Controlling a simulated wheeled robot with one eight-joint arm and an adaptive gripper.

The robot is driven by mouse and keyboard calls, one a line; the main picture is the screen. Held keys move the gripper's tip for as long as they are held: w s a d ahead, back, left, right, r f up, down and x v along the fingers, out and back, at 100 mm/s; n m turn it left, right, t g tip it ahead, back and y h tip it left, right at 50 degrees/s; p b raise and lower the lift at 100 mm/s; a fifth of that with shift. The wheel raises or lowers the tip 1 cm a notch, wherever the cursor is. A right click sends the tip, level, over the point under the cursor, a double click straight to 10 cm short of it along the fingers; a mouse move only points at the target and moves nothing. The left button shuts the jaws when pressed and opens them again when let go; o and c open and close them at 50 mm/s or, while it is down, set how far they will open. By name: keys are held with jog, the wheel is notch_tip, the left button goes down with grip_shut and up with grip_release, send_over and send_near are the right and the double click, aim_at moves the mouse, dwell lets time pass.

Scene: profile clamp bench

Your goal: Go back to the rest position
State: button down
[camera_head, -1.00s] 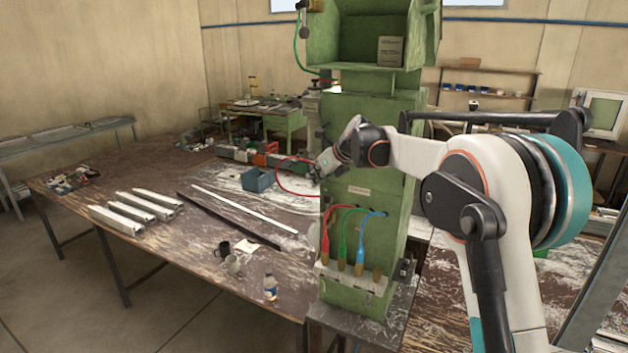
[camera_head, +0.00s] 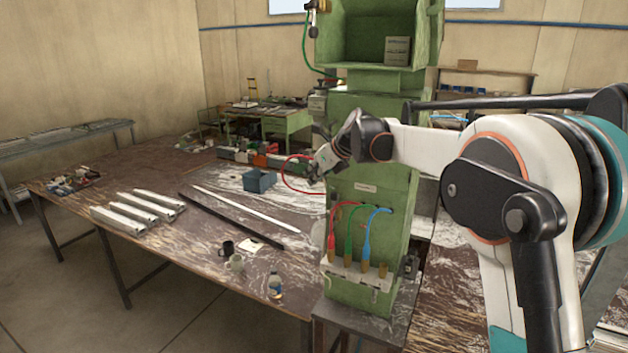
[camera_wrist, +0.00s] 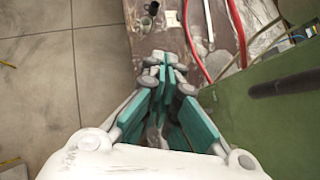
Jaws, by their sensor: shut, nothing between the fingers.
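The green column's side fills the right of the wrist view. A red hose (camera_head: 285,178) curves beside my gripper in the head view; it also runs close to the fingers in the wrist view (camera_wrist: 190,40). I cannot tell whether it touches them.
The brown table (camera_head: 215,215) carries white profiles (camera_head: 140,208), a dark bar (camera_head: 238,220), a blue bin (camera_head: 259,181), two cups (camera_head: 235,262) and a bottle (camera_head: 274,284). Red, green and blue hoses (camera_head: 365,240) hang on the column's front. Floor is clear at the left (camera_head: 60,310).

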jog(key=s+a+r, duration=0.2)
jog(key=s+r, duration=0.2)
jog(key=s+d+f+n+h+b, duration=0.1)
jog(key=s+d+f+n+b, duration=0.1)
jog(key=s+d+n+b, duration=0.3)
jog(key=s+d+f+n+h+b, duration=0.1)
jog(key=s+f+n+b, duration=0.1)
jog(key=s, duration=0.5)
jog(key=s+d+f+n+h+b, duration=0.1)
jog(key=s+d+f+n+b, duration=0.3)
jog(key=s+f+n, duration=0.3)
jog(key=s+d+f+n+h+b, duration=0.1)
jog(key=s+d+f+n+b, duration=0.4)
jog(key=s+f, duration=0.9)
jog(key=s+d+f+n+h+b, duration=0.2)
jog(key=s+d+f+n+b, duration=0.3)
jog(key=s+f, duration=0.5)
jog(key=s+n+b, duration=0.2)
jog(key=s+n, duration=0.1)
jog(key=shift+f+n, duration=0.25)
jog(key=shift+n, duration=0.15)
